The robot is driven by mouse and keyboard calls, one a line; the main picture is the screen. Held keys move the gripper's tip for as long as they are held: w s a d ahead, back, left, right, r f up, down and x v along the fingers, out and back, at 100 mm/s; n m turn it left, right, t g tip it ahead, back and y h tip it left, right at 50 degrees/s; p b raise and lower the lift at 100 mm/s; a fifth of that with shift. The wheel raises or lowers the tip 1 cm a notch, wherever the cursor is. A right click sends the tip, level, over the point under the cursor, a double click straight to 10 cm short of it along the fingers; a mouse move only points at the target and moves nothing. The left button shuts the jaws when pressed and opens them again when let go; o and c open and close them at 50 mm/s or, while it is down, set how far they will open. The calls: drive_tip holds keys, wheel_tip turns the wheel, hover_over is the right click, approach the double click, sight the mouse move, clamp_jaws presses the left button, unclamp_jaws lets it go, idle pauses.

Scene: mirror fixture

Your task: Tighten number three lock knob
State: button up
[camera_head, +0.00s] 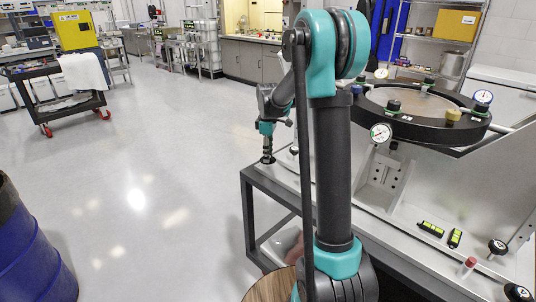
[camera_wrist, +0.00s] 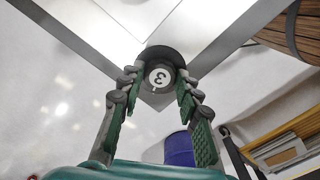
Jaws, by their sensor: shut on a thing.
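The number three lock knob (camera_wrist: 160,76) is black with a white disc bearing a "3", seen upside down in the wrist view. It sits at the corner of a metal fixture base. My gripper (camera_wrist: 157,84) is shut on it, with one green-padded finger on each side. The knob is hard to make out there, beneath the fingers.
The mirror fixture's black ring (camera_head: 425,123) with dial gauges (camera_head: 381,133) stands at the right. Two green levels (camera_head: 431,229), a red-topped knob (camera_head: 467,266) and a black knob (camera_head: 497,247) are on the tabletop. A blue barrel (camera_head: 32,250) stands at lower left. The floor between is clear.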

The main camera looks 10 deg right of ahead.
drive_tip(key=m, duration=0.5)
drive_tip(key=shift+m, duration=0.3)
drive_tip(key=m, duration=1)
drive_tip(key=shift+m, duration=0.4)
drive_tip(key=m, duration=0.4)
drive_tip(key=shift+m, duration=0.3)
drive_tip(key=o, duration=1.2)
drive_tip(key=shift+c, duration=0.2)
drive_tip(key=shift+r, duration=0.1)
wheel_tip(320, 180, up, 12)
